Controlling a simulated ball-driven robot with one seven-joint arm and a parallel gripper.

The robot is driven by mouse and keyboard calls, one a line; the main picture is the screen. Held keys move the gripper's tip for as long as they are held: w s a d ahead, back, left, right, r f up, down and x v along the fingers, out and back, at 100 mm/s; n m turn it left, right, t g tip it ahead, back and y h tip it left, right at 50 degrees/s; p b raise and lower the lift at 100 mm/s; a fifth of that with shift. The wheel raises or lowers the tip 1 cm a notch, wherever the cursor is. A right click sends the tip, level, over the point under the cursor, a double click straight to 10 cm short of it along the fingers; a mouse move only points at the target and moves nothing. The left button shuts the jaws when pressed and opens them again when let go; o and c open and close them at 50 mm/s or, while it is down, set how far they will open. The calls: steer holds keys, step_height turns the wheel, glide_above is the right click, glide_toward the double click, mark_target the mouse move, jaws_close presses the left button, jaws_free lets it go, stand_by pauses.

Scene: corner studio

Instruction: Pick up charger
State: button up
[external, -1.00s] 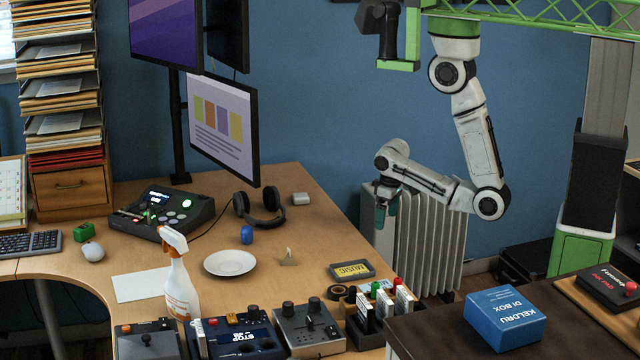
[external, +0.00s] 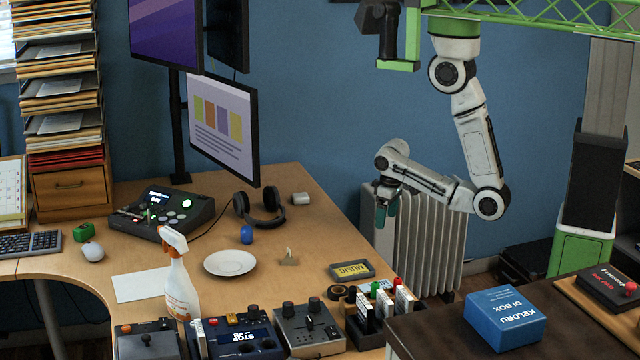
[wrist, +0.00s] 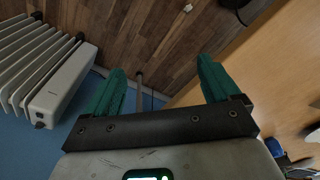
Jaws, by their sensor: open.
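A small white block (external: 301,198), which looks like the charger, lies on the wooden desk (external: 315,230) near its far right edge, right of the black headphones. My gripper (external: 382,215) hangs in the air beyond the desk's right edge, in front of the radiator, to the right of the block and apart from it. In the wrist view its two green fingers (wrist: 162,75) stand wide apart with nothing between them. I cannot make out the block on the desk in the wrist view.
The headphones (external: 259,207), a blue item (external: 247,234), a white plate (external: 230,263) and a spray bottle (external: 179,285) stand on the desk. The white radiator (external: 425,240) is behind my gripper. A small white object (wrist: 188,7) lies on the wooden floor in the wrist view.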

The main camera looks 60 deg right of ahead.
steer(key=shift+w, duration=0.1)
steer(key=w+m, duration=0.1)
steer(key=w, duration=0.4)
steer(key=w+d+m+h, duration=0.1)
steer(key=w+m, duration=0.1)
steer(key=w, duration=0.3)
steer(key=w+d+r+m+t, duration=0.1)
steer(key=w, duration=0.4)
steer(key=shift+w+d+m+h, duration=0.15)
steer(key=shift+m+h, duration=0.15)
steer(key=shift+h, duration=0.1)
steer(key=w+r+m+h, duration=0.1)
steer(key=w+r+m, duration=0.2)
steer(key=w, duration=0.5)
steer(key=w+r+m, duration=0.2)
steer(key=w+r, duration=0.2)
steer(key=w, duration=0.3)
glide_above(301, 197)
steer(key=s+a, duration=0.1)
steer(key=a, duration=0.1)
steer(key=shift+t, duration=0.4)
step_height(301, 197, down, 5)
steer(key=shift+f+p, duration=0.15)
steer(key=shift+p, duration=0.25)
steer(key=x, duration=0.4)
steer(key=shift+s+d, duration=0.25)
steer(key=shift+d, duration=0.05)
steer(key=shift+w+d+f, duration=0.15)
steer(key=shift+f, duration=0.4)
steer(key=shift+c, duration=0.2)
